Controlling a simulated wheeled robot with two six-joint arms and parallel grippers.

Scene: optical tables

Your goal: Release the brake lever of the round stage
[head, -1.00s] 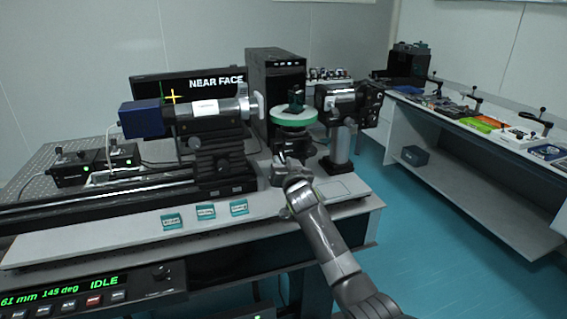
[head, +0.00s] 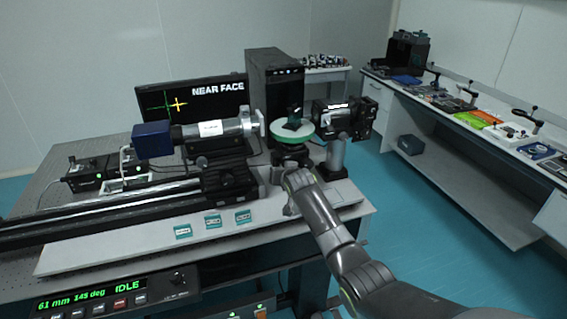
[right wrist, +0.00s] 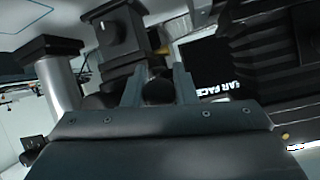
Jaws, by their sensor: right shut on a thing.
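The round stage (head: 292,133) has a white top with a green rim and carries a small dark block (head: 293,118). It stands on a black mount beside the camera. My right gripper (head: 281,172) is low in front of this mount. In the right wrist view, my right gripper (right wrist: 158,90) has its two fingers on either side of a dark rounded knob (right wrist: 158,92), apparently the brake lever's end, and is shut on it. The rest of the lever is hidden by the gripper. My left gripper is not in view.
A grey and blue tube (head: 205,134) on a black rail is left of the stage. A camera (head: 345,117) on a post (head: 335,155) stands close right. A monitor (head: 190,105) reads "NEAR FACE"; the front panel (head: 105,297) reads "IDLE". Small teal labels (head: 213,222) lie in front.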

